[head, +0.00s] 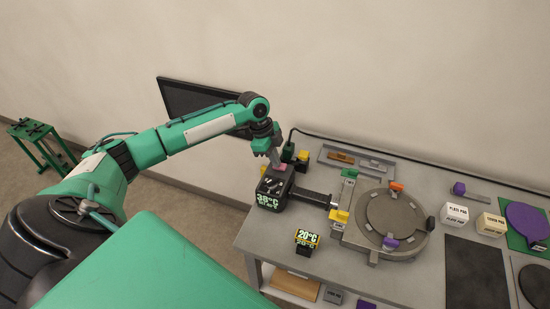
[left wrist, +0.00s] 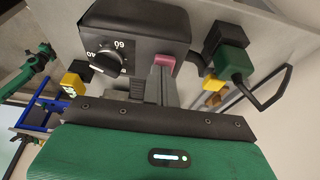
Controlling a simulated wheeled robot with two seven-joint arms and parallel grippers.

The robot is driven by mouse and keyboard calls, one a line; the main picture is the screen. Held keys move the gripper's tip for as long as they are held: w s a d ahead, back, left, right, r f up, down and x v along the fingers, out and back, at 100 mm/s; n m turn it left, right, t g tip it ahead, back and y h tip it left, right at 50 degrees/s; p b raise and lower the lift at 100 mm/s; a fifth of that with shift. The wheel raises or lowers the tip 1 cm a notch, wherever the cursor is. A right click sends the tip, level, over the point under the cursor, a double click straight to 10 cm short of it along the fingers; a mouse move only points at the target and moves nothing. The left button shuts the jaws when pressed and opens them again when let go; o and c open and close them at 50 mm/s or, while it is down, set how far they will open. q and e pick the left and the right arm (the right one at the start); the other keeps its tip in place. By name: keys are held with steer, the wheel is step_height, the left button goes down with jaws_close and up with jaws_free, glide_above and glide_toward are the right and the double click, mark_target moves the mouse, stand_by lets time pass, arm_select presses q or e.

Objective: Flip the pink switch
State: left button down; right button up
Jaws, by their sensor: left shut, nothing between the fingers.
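The pink switch (head: 281,167) is on top of a black control box (head: 272,190) with a "38°C" display, at the left end of the table. In the left wrist view the pink switch (left wrist: 165,60) stands at the edge of the box (left wrist: 140,22), beside a round dial (left wrist: 105,58). My left gripper (head: 273,160) is shut and empty, its fingertips pointing down right at the switch. In the left wrist view its fingers (left wrist: 164,78) end at the switch; whether they touch it I cannot tell. My right gripper is not in view.
A green plug with a cable (head: 288,150) stands behind the box. A "20°C" display block (head: 306,242) sits in front. A round clamp fixture (head: 395,222) is to the right. A dark screen (head: 195,98) is behind the arm. Bare table (head: 345,272) lies front centre.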

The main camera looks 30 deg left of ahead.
arm_select(q)
steer(key=shift+d, duration=0.1)
steer(key=shift+w+d+r+p, duration=0.1)
steer(key=shift+d+r+p, duration=0.15)
steer(key=shift+d+p, duration=0.15)
steer(key=shift+w+d, duration=0.1)
steer(key=shift+d, duration=0.15)
